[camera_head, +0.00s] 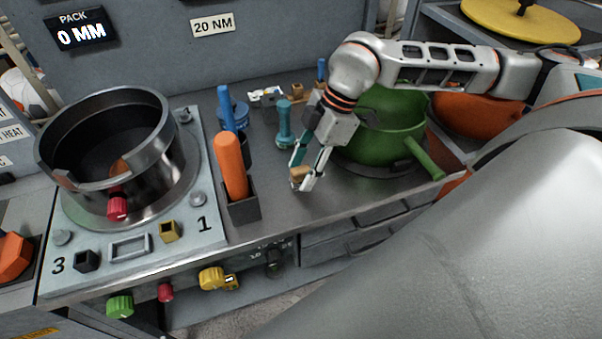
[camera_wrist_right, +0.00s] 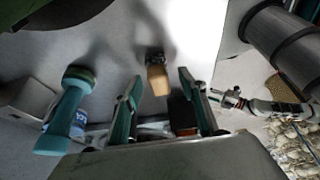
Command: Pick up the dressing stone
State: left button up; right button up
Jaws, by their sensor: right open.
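A small tan block (camera_head: 299,173), which looks like the dressing stone, sits on the grey steel bench. My right gripper (camera_head: 304,172) points down at it with its teal-and-grey fingers apart. In the right wrist view the tan block (camera_wrist_right: 157,80) shows in the gap between the two open fingers (camera_wrist_right: 160,84), near the tips. A dark part shows at its far end. I cannot tell whether either finger touches it. My left gripper is not in view.
An orange-handled tool (camera_head: 231,165) stands in a dark holder left of the gripper. A teal tool (camera_head: 285,126) stands behind. A green pot (camera_head: 386,135) with a side handle is close on the right. A metal drum (camera_head: 165,150) stands at the left.

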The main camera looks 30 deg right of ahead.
aim_at(300, 169)
jog(key=shift+x, duration=0.9)
grip_shut()
notch_tip(300, 169, up, 20)
jog(key=shift+b, duration=0.4)
jog(key=c, duration=1.1)
grip_release()
